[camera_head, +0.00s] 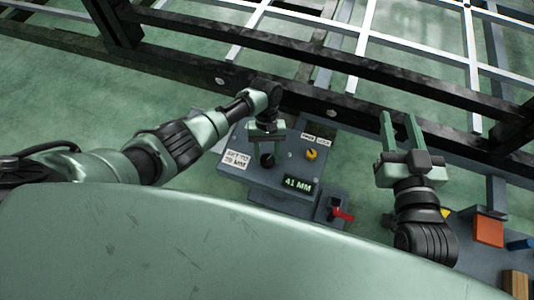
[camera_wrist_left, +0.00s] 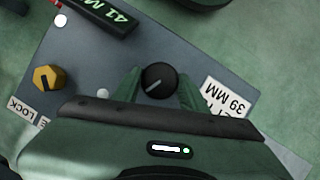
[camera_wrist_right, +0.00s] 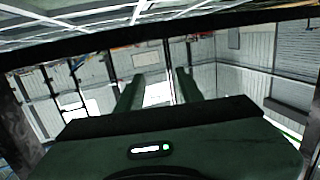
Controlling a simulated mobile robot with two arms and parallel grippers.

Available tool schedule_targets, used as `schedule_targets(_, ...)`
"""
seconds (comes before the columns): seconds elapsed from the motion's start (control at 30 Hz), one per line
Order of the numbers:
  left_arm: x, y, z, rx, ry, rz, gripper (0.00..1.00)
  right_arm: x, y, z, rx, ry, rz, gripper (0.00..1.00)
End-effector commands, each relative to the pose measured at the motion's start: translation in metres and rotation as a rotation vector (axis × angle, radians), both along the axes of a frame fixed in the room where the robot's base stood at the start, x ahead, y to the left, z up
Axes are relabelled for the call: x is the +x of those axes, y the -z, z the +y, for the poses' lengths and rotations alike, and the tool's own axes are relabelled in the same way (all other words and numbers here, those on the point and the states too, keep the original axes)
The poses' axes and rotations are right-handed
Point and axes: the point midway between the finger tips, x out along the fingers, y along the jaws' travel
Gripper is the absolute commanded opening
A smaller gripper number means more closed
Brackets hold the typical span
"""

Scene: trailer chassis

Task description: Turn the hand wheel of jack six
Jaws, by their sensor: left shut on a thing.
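The jack's grey box (camera_head: 285,178) stands below the black chassis rail. Its black round hand wheel (camera_wrist_left: 159,80) has a pale pointer line. In the head view the hand wheel (camera_head: 267,160) is partly covered by my left gripper (camera_head: 266,150). In the left wrist view my left gripper (camera_wrist_left: 160,92) has a finger on each side of the hand wheel and is shut on it. The display (camera_head: 298,185) reads 41 MM. A label (camera_head: 236,160) seems to read set to 39 mm. My right gripper (camera_head: 398,135) is open and empty, off to the right of the box.
A yellow lock knob (camera_head: 311,154) sits right of the hand wheel, by a lock label (camera_head: 317,139). A red handle (camera_head: 343,214) is at the box's lower right. A bench with an orange block (camera_head: 489,231) is at far right. Chassis rails (camera_head: 330,60) cross behind.

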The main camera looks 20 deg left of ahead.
Motion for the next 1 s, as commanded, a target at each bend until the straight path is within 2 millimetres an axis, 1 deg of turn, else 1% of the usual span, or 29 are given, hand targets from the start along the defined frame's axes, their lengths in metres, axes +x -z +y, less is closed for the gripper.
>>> schedule_targets(0.17, 0.0, -0.001, -0.002, 0.0, 0.103, 0.001, 0.02, -0.004, 0.016, -0.004, -0.022, 0.005, 0.087, 0.36)
schedule_targets(0.57, 0.0, -0.001, -0.004, -0.001, 0.484, 0.002, 0.02, -0.017, 0.047, -0.011, -0.062, 0.016, 0.253, 0.36)
schedule_targets(0.77, 0.0, -0.001, -0.005, 0.0, 0.675, 0.001, 0.02, -0.029, 0.067, -0.017, -0.09, 0.025, 0.371, 0.36)
schedule_targets(1.0, -0.001, -0.002, -0.006, -0.001, 0.888, 0.001, 0.02, -0.054, 0.095, -0.028, -0.131, 0.037, 0.55, 0.36)
